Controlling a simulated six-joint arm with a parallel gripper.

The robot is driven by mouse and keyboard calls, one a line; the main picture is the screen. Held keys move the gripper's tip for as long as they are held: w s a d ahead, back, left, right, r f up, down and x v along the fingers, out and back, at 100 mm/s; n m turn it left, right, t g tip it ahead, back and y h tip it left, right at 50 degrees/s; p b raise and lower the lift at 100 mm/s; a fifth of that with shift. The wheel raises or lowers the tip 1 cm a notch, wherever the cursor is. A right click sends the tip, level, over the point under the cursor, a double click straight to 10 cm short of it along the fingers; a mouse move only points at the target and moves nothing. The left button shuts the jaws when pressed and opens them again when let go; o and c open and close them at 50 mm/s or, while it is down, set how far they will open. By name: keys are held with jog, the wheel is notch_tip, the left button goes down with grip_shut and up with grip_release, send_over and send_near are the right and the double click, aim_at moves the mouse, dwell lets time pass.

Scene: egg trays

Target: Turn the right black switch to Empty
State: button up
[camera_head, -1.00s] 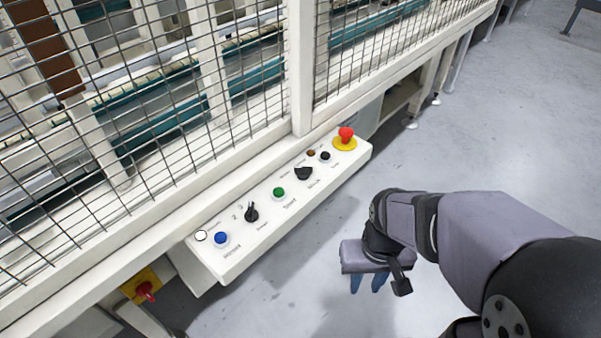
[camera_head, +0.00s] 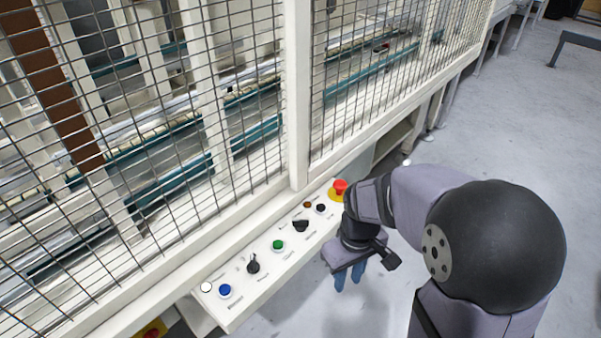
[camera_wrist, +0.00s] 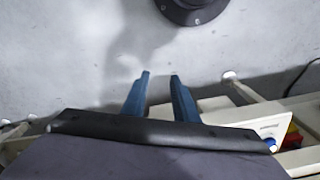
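The control panel (camera_head: 262,262) is a white box along the front of the machine. The right black switch (camera_head: 300,226) sits on it between the green button and the small dark knob. The left black switch (camera_head: 253,267) sits between the green and blue buttons. My gripper (camera_head: 348,284) hangs to the right of the panel, over the floor, apart from both switches. In the wrist view its two blue fingers (camera_wrist: 160,74) stand apart with nothing between them. The switch labels are too small to read.
A green button (camera_head: 278,245), a blue button (camera_head: 225,291) and a red emergency stop (camera_head: 340,187) stand on the panel. The emergency stop is close to my arm. A wire mesh fence (camera_head: 240,95) rises behind the panel. The grey floor (camera_head: 520,130) at the right is largely clear.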

jog(key=w+a+r+n+p, duration=0.4)
jog(key=w+r+n+p, duration=0.2)
jog(key=w+r+p, duration=0.3)
notch_tip(320, 180, up, 2)
jog(key=n+p, duration=0.6)
jog(key=p, duration=0.4)
send_over(301, 220)
jog(key=shift+r, duration=0.2)
jog(key=shift+s+f, duration=0.1)
jog(key=shift+f, duration=0.1)
notch_tip(301, 220, down, 8)
jog(key=b, duration=0.6)
jog(key=shift+f, duration=0.25)
grip_shut()
